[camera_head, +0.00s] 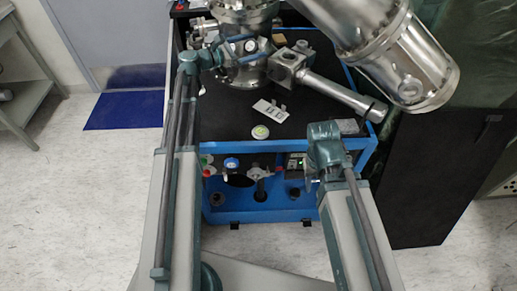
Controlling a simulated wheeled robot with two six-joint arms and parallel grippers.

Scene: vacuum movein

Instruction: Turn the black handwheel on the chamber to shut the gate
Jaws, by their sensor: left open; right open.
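The steel chamber (241,77) stands on the black top of a blue-framed cart. A small round part with a pale face and dark rim (250,45) shows on its front; I cannot tell for sure whether it is the black handwheel. My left gripper (245,50) is open at the chamber, with its blue-grey fingers around or beside this round part. Contact cannot be made out. My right gripper (311,171) is open and empty at the cart's front edge, well below the chamber. Its fingertips are partly hidden by its own body.
A steel tube (340,94) slants right from the chamber, and a large steel cylinder (405,70) hangs at upper right. A white plate (271,111) and a round disc (260,132) lie on the cart top. The blue cart (260,212) has knobs in front.

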